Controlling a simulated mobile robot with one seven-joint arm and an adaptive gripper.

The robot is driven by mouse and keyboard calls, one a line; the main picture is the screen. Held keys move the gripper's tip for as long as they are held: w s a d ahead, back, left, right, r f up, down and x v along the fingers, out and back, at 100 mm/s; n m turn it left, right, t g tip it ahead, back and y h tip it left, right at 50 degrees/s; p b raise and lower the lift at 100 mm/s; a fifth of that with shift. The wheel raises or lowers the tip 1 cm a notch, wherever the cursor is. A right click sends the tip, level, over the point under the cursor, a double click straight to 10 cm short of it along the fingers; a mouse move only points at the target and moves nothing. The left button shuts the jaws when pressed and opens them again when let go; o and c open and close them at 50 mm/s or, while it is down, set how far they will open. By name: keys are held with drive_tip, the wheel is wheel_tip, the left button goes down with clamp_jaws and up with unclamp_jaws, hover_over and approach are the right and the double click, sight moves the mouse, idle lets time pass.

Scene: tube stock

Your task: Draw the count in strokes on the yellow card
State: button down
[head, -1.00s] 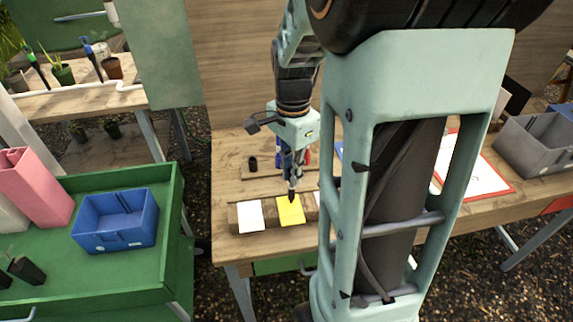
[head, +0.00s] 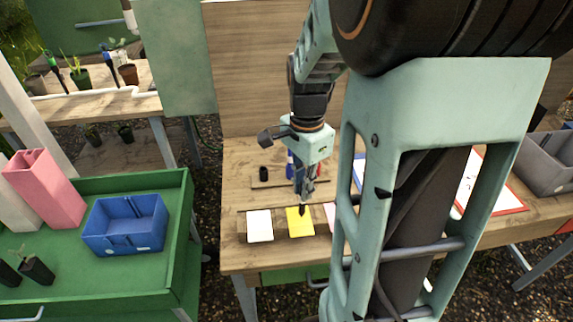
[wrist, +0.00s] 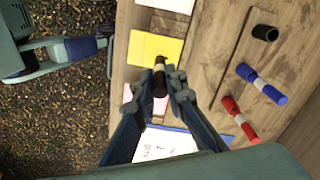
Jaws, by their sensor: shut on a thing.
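The yellow card (head: 300,222) lies on the wooden workbench between a white card (head: 260,226) and a pinkish card (head: 330,214). It also shows in the wrist view (wrist: 145,46), with no strokes that I can make out. My gripper (head: 304,190) is shut on a black marker (wrist: 159,80) with a pale band. The marker points down at the yellow card, its end over the card's edge. Whether the tip touches the card I cannot tell.
A small black cup or cap (head: 264,172) stands on the bench. A sheet with a red border (head: 495,192) and a grey bin (head: 548,160) are at the right. A green cart (head: 110,285) with a blue bin (head: 125,224) stands left.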

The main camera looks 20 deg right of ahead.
drive_tip(key=shift+s+a, duration=0.15)
drive_tip(key=shift+s, duration=0.45)
drive_tip(key=shift+r+p, duration=0.15)
drive_tip(key=shift+p, duration=0.15)
idle(0.5)
drive_tip(key=shift+r+p, duration=1.2)
drive_tip(key=shift+r, duration=0.2)
drive_tip(key=w+r+p, duration=0.1)
drive_tip(key=p, duration=0.2)
drive_tip(key=shift+w+r, duration=0.1)
drive_tip(key=shift+r, duration=0.25)
drive_tip(key=shift+w+a+f, duration=0.1)
drive_tip(key=shift+w+f, duration=0.15)
drive_tip(key=shift+f, duration=0.35)
drive_tip(key=shift+w+a+f, duration=0.1)
drive_tip(key=shift+w+f, duration=0.15)
drive_tip(key=shift+f, duration=0.3)
drive_tip(key=shift+w+a+f, duration=0.1)
drive_tip(key=shift+w+f, duration=0.15)
drive_tip(key=shift+f, duration=0.35)
drive_tip(key=shift+f+b, duration=0.55)
drive_tip(key=shift+f, duration=0.1)
drive_tip(key=shift+s+a, duration=0.2)
drive_tip(key=shift+s, duration=0.4)
drive_tip(key=shift+s+a, duration=0.15)
drive_tip(key=shift+s, duration=0.4)
idle(0.8)
